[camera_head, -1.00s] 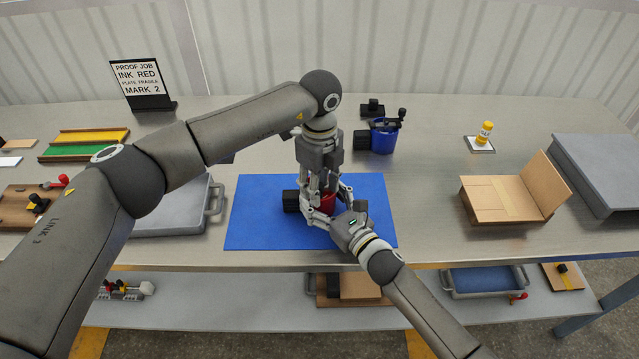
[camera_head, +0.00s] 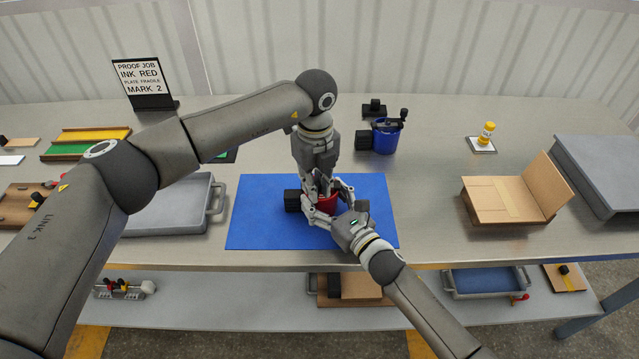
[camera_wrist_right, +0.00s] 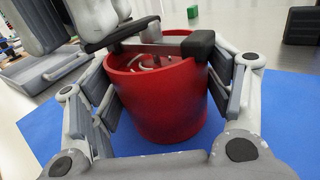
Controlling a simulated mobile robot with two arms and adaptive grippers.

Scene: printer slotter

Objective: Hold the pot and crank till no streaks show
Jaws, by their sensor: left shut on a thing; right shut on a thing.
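The red pot (camera_head: 327,204) stands upright on the blue mat (camera_head: 262,226). My right gripper (camera_head: 328,207) is shut around the pot's sides; in the right wrist view its fingers flank the red wall (camera_wrist_right: 155,105). A grey crank bar with a black end block (camera_wrist_right: 198,45) crosses the pot's top. Pale curved marks (camera_wrist_right: 152,62) show inside the pot; whether they are streaks or stirrer parts I cannot tell. My left gripper (camera_head: 322,186) comes down from above and is shut at the crank, whose handle its fingers hide.
A blue pot with a crank (camera_head: 385,138) stands behind the mat. A yellow-capped bottle (camera_head: 487,132) and an open cardboard box (camera_head: 505,200) are to the right. A grey tray (camera_head: 170,215) lies left of the mat. A sign (camera_head: 144,80) reads "INK RED".

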